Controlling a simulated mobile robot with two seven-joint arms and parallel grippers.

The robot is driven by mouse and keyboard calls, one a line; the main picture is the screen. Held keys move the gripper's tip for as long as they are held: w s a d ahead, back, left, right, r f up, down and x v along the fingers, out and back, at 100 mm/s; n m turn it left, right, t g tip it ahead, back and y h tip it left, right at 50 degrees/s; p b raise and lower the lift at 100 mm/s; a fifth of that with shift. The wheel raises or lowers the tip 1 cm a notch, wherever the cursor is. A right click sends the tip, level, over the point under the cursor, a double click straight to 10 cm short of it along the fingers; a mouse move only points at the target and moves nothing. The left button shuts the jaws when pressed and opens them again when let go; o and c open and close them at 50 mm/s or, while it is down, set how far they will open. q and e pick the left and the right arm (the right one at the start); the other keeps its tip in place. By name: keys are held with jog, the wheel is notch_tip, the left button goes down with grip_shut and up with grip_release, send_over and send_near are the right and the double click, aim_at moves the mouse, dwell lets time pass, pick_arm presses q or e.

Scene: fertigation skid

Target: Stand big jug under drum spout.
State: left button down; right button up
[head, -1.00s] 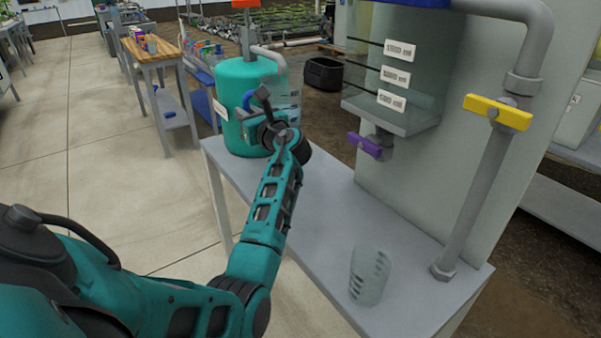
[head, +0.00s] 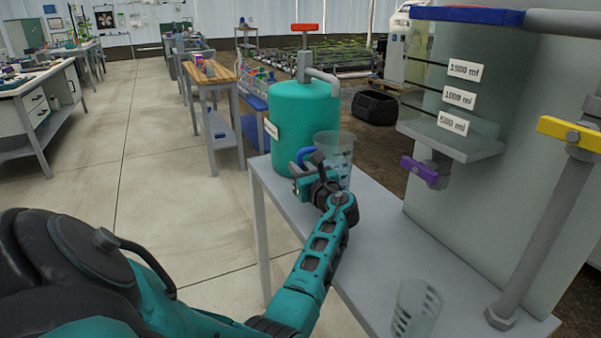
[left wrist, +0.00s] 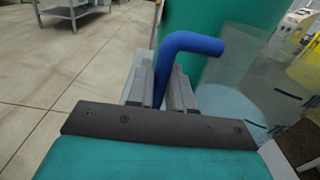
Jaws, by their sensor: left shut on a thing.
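The big jug (head: 344,146) is clear with dark marks and has a blue handle (head: 304,154). My left gripper (head: 312,172) is shut on that handle, which also shows between the fingers in the left wrist view (left wrist: 187,45). The jug looks upright, in front of the right side of the teal drum (head: 300,115). The drum's grey spout (head: 322,77) bends down above the jug's rim, with a gap between. My gripper and wrist hide the jug's lower part, so I cannot tell whether it touches the bench. My right gripper is out of view.
A smaller clear jug (head: 417,308) stands at the near end of the grey bench (head: 385,235). A clear tank (head: 455,110) with volume labels and a purple-handled valve (head: 420,170) overhangs the bench at right. A grey pipe with a yellow handle (head: 572,134) rises there. The bench middle is clear.

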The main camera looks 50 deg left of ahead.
pick_arm(q)
jog(key=shift+r, duration=0.1)
jog(key=c, duration=1.4)
grip_release()
jog(key=shift+f, duration=0.2)
jog(key=shift+c, duration=0.2)
jog(key=o, duration=0.4)
jog(key=shift+r, duration=0.1)
jog(key=shift+d+r, duration=0.1)
jog(key=shift+d, duration=0.05)
jog(key=p+v, duration=0.2)
jog(key=v, duration=0.9)
jog(key=shift+s+d, duration=0.2)
jog(key=shift+d, duration=0.15)
